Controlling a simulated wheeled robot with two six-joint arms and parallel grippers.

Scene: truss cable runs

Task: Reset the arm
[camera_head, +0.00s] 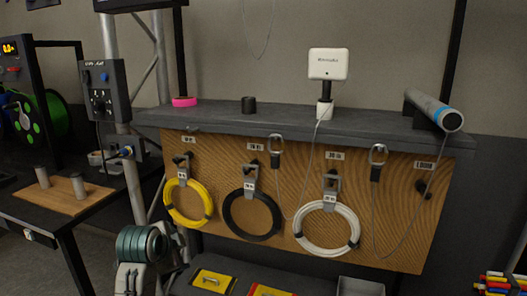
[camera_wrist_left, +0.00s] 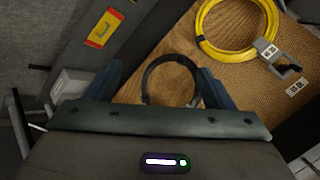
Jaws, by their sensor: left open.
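My left gripper (camera_wrist_left: 158,90) shows in the left wrist view, its two dark blue fingers spread wide apart. A black cable coil (camera_wrist_left: 148,80) lies behind the gap between the fingers, and I see no contact with it. Its lower part is hidden by the gripper body. In the head view the black coil (camera_head: 228,220) hangs on the wooden board (camera_head: 400,235) from a tagged clip. A yellow coil (camera_head: 205,205) hangs to its left and a white coil (camera_head: 352,215) to its right. No fingers of either gripper show in the head view.
A dark shelf (camera_head: 290,118) above the board holds a pink tape roll (camera_head: 184,101), a black cylinder (camera_head: 248,104), a white device (camera_head: 328,64) and a grey tube (camera_head: 432,108). A truss post (camera_head: 115,45) stands left.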

